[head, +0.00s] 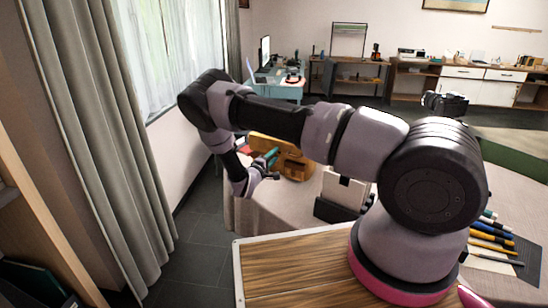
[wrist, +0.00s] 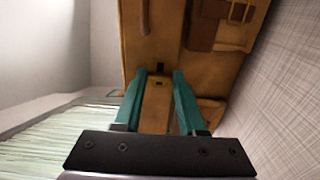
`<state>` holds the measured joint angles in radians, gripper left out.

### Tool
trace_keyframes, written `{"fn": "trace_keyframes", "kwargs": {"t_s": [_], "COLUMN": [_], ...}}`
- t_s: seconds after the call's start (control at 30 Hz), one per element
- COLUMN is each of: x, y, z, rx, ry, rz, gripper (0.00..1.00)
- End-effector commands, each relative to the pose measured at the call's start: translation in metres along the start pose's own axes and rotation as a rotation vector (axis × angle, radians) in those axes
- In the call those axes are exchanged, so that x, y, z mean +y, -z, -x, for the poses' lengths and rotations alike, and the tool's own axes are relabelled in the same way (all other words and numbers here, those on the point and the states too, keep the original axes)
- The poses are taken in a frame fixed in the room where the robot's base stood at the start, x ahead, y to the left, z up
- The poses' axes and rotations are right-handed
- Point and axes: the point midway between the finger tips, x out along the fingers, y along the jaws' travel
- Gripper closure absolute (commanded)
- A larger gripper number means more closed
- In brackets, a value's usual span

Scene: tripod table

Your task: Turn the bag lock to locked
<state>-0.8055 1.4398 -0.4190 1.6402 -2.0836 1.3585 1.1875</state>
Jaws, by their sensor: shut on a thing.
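The bag (head: 297,168) is orange-brown and stands on the cloth-covered table beyond my arm. In the wrist view the bag (wrist: 200,65) fills the upper middle, with a strap and a buckle-like patch at its upper right. My gripper (wrist: 159,73) has its two teal fingers against the bag, with a narrow gap between them. The small dark bag lock (wrist: 160,67) shows between the fingertips, and the gripper is shut on it. Its turned position is too small to tell. In the head view my gripper (head: 270,160) is at the bag's left side.
A white and black object (head: 342,192) stands on the table (head: 275,208) right of the bag. Pens (head: 492,240) lie at the lower right. A grey curtain (head: 95,120) and window are at the left. Dark floor (head: 200,230) is free between curtain and table.

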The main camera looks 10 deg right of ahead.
Motion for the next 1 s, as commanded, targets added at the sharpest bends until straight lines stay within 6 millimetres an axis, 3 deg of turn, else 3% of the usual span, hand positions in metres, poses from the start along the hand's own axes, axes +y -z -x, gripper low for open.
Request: {"fn": "trace_keyframes", "kwargs": {"t_s": [0.27,0.3,0.37,0.77,1.0], "x": [-0.001,-0.001,-0.001,0.0,0.0], "y": [0.0,0.0,0.0,0.0,0.001], "z": [0.001,0.001,0.001,0.006,0.048], "rx": [-0.001,-0.001,0.0,0.001,0.003], "ry": [0.002,0.002,0.002,0.001,0.001], "rz": [0.0,0.0,0.0,0.001,0.001], "gripper": [1.0,0.53,0.3,0.3,0.3]}}
